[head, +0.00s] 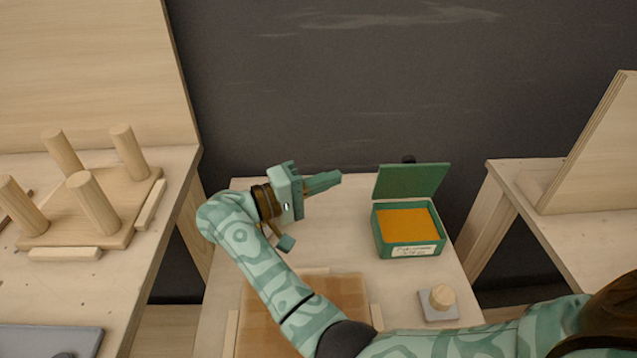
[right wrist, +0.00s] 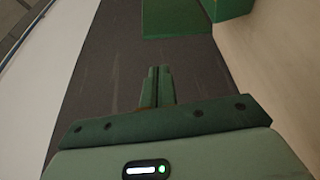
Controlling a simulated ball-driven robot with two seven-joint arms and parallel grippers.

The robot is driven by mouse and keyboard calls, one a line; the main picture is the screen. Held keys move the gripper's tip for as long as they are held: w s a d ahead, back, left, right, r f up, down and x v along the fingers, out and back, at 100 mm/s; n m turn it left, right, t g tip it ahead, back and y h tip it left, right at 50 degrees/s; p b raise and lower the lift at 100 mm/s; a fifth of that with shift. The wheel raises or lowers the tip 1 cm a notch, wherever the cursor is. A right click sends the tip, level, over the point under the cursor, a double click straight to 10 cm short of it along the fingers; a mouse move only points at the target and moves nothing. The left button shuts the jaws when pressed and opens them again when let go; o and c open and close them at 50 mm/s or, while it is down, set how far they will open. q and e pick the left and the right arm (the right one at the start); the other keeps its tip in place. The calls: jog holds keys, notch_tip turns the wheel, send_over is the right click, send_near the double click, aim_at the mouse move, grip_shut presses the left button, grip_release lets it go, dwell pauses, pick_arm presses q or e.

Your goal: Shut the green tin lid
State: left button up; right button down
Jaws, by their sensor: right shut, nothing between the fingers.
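The green tin (head: 410,250) stands on the middle table with its lid (head: 411,181) raised at the back, tilted up and open. Orange-yellow contents fill the tin, and a white label is on its front. My right gripper (head: 338,177) is shut and empty, to the left of the tin and pointing toward the lid, apart from it. In the right wrist view the shut fingers (right wrist: 157,72) point up the picture, with green parts of the tin (right wrist: 177,16) ahead at the top. My left gripper is not in view.
A wooden knob on a grey plate (head: 438,302) sits in front of the tin. A brown wooden board (head: 345,290) lies on the middle table, partly behind my arm. A pegged wooden seat (head: 90,200) lies on the left table. An upright panel (head: 590,140) stands at right.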

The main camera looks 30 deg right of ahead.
aim_at(407, 176)
jog(key=w+d+r+m+g+y+p, duration=0.15)
jog(key=d+r+m, duration=0.25)
jog(key=r, duration=0.7)
jog(key=s+d+r+m+y+p, duration=0.1)
jog(key=d+r+m+y+p, duration=0.1)
jog(key=d+r+y, duration=0.45)
jog(key=s+d+r+m+y+p, duration=0.15)
jog(key=d+y, duration=0.25)
jog(key=d, duration=0.5)
pick_arm(q)
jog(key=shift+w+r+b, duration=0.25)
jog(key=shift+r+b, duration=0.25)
jog(key=shift+b, duration=0.2)
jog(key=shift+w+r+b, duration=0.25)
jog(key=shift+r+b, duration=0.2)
jog(key=shift+b, duration=0.25)
pick_arm(e)
notch_tip(407, 176, down, 15)
jog(key=s+a+n+t+y, duration=0.1)
jog(key=a+n+t+y, duration=0.1)
jog(key=y, duration=0.4)
jog(key=shift+s+n+t, duration=0.15)
jog(key=shift+n+t, duration=0.7)
jog(key=shift+n, duration=0.4)
